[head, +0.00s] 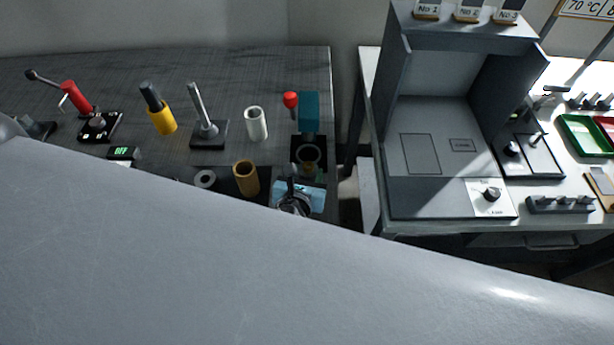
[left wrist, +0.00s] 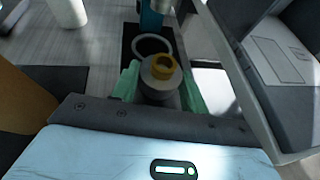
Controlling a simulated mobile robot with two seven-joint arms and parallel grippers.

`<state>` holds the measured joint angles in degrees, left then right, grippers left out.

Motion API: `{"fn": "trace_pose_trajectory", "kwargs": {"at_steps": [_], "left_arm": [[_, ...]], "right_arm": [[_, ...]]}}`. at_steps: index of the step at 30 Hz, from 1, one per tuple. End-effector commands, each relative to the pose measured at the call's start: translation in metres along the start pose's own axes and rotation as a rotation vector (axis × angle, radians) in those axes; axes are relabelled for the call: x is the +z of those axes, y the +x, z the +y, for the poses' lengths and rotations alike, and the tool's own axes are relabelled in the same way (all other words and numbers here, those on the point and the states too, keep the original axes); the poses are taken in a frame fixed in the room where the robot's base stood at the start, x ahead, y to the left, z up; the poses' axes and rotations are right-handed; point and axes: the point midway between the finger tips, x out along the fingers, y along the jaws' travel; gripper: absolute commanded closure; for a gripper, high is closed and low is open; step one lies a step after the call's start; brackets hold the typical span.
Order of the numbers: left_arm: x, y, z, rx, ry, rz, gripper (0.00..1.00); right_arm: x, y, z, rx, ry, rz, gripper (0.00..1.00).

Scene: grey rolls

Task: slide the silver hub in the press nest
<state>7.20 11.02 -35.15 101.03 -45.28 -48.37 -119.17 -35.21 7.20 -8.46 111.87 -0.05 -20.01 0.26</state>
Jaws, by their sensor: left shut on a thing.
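My left gripper (head: 306,180) is over the front right of the dark bench, just in front of the press. In the left wrist view its green fingers (left wrist: 160,90) are shut on the silver hub (left wrist: 158,88), a grey cylinder with a brass-coloured ring on top. The press nest (left wrist: 150,42) is a pale ring on a dark base just beyond the hub, which partly overlaps it in this view. The nest also shows in the head view (head: 309,154), below the teal press (head: 309,113) with its red knob. My right gripper is not in view.
A brown tube (head: 246,179), a white tube (head: 256,123) and a grey ring (head: 205,179) stand left of the press. A grey cabinet (head: 440,200) is on the right table, across a gap. My own arm hides the bench front.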

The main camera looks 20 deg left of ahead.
Motion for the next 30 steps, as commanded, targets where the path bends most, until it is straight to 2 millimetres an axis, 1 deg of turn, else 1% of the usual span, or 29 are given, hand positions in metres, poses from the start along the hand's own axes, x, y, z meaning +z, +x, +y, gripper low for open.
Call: {"fn": "trace_pose_trajectory", "kwargs": {"at_steps": [11,24,30], "left_arm": [[0.013,0.024,0.005,0.000,-0.001,-0.007,0.88],[0.023,0.051,0.011,-0.001,-0.001,-0.004,0.88],[0.027,0.060,0.013,0.000,0.000,-0.004,0.88]], "right_arm": [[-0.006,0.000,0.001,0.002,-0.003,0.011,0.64],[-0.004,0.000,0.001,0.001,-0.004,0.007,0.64],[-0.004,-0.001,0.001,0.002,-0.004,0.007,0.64]]}}
